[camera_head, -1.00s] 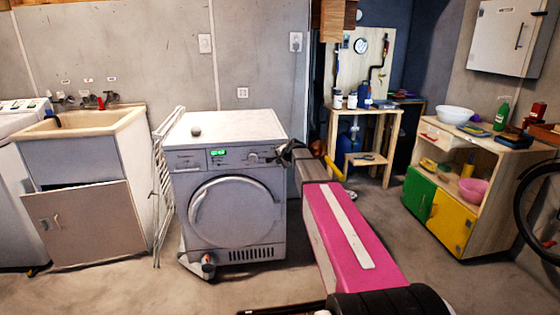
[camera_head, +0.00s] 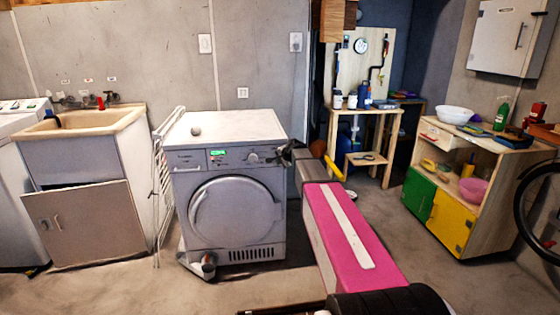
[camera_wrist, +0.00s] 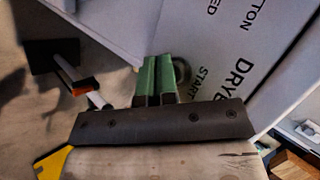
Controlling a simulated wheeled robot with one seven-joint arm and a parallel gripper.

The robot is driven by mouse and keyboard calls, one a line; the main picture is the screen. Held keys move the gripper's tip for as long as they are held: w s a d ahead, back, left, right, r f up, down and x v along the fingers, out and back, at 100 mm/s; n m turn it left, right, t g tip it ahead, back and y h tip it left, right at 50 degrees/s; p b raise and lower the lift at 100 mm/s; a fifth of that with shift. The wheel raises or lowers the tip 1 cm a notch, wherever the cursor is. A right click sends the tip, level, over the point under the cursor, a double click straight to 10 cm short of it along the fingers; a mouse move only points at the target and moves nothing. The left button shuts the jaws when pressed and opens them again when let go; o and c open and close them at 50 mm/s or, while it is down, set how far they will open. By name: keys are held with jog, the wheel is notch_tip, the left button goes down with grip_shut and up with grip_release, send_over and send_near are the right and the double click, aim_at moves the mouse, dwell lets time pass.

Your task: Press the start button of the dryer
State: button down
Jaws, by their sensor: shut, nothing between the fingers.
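The dryer (camera_head: 237,205) is a pale grey front-loading machine with a round door, a lit green display (camera_head: 217,153) and a knob on its upper panel. In the wrist view its panel (camera_wrist: 215,50) carries the words "DRYER", "START" and "COTTON". A dark round start button (camera_wrist: 182,72) shows beside "START", partly hidden by my fingers. My gripper (camera_head: 284,152) is at the right end of the dryer's panel. In the wrist view my gripper's green fingertips (camera_wrist: 156,62) are together and empty, just beside the button. I cannot tell whether they touch the panel.
A small round object (camera_head: 196,131) lies on the dryer's top. A folded drying rack (camera_head: 164,185) leans at its left, beside the sink cabinet (camera_head: 85,220). A wooden workbench (camera_head: 365,112) stands at the back right.

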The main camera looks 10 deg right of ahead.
jog(key=shift+s, duration=0.5)
jog(key=shift+s, duration=0.1)
jog(key=s, duration=0.4)
jog(key=shift+s, duration=0.4)
dwell(0.4)
jog(key=s+f+n+g+h, duration=0.1)
jog(key=s+f+n+g, duration=0.2)
jog(key=s, duration=0.8)
jog(key=s+f+n+g+h, duration=0.1)
jog(key=s+f+n+g, duration=0.2)
jog(key=s+f, duration=0.5)
jog(key=s+f+n+g+h, duration=0.1)
jog(key=s+f+n+g, duration=0.2)
jog(key=s, duration=1.3)
notch_tip(320, 180, down, 4)
jog(key=shift+d+r+n+h, duration=0.25)
jog(key=shift+n+h, duration=0.15)
jog(key=shift+n, duration=0.6)
